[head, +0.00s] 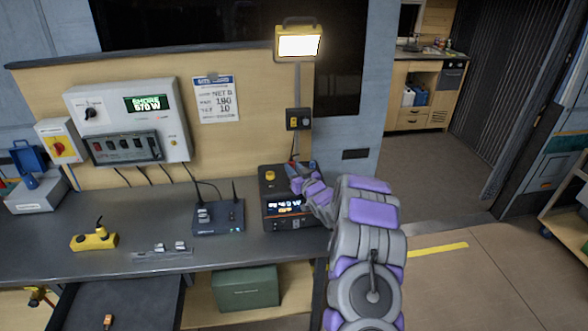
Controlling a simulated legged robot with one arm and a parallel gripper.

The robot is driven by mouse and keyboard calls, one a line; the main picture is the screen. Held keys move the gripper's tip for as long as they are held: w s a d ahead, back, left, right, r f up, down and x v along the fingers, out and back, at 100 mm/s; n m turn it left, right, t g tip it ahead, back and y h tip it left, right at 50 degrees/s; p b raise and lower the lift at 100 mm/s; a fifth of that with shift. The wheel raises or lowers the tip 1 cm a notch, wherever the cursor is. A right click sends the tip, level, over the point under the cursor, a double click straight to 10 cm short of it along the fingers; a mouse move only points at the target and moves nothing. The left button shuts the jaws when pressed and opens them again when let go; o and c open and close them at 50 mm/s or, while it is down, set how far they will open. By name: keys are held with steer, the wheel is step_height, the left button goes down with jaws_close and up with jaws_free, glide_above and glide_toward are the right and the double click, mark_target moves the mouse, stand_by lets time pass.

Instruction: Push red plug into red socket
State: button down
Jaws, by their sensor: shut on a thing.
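My gripper (301,170) is at the rear right top of a black box with a lit display (284,208), on the dark bench. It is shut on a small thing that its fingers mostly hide. A little red (292,161) shows at the fingertips, which fits the red plug, but its shape is too small to tell. A thin dark cable runs from the fingertips up toward a black wall box (299,119). I cannot make out the red socket; my gripper and arm cover the right part of the black box. I cannot tell whether plug and socket touch.
A router-like box with antennas (218,216) stands left of the black box. A yellow control box (94,239) and a power strip (162,250) lie further left. A lit lamp (298,45) stands on a pole above. An open drawer (120,303) juts out below.

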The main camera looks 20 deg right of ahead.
steer(key=shift+f, duration=0.45)
steer(key=c, duration=0.8)
jaws_free()
steer(key=s, duration=0.5)
steer(key=s+p, duration=0.1)
steer(key=s, duration=0.5)
steer(key=s+d+p, duration=0.1)
steer(key=s, duration=0.5)
steer(key=shift+s+d, duration=0.1)
steer(key=shift+s, duration=0.05)
